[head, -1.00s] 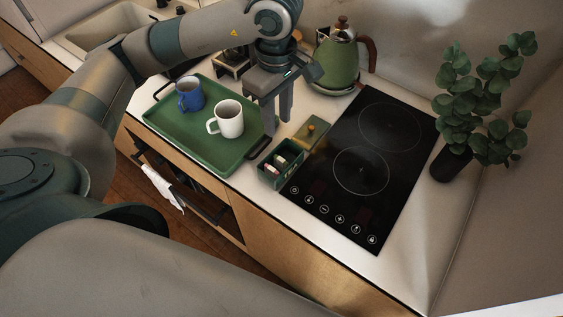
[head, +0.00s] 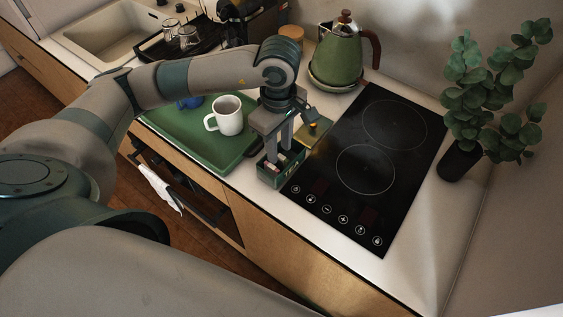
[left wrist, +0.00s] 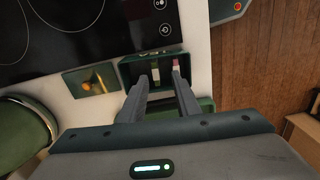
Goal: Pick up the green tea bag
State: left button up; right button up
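A small open green tea box (head: 283,178) stands at the counter's front edge, left of the cooktop. In the left wrist view the box (left wrist: 130,72) holds a greenish tea bag (left wrist: 155,73) and a pink-and-white one (left wrist: 176,63). My left gripper (head: 279,151) points down over the box. My right gripper is not in view.
A square lid with a yellow knob (head: 314,127) lies behind the box. The black cooktop (head: 375,165) is at its right. A green tray (head: 178,130) with a white mug (head: 226,116) and a partly hidden blue mug is at left. A green kettle (head: 338,58) stands behind.

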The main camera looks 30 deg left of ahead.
aim_at(281, 157)
pick_arm(q)
jog(key=shift+f, duration=0.1)
jog(key=shift+w+d+f+b, duration=0.1)
jog(key=shift+w+f+b, duration=0.15)
jog(key=shift+f, duration=1)
jog(key=shift+w+f+b, duration=0.1)
jog(key=shift+f+b, duration=0.2)
jog(key=shift+f, duration=0.95)
grip_shut()
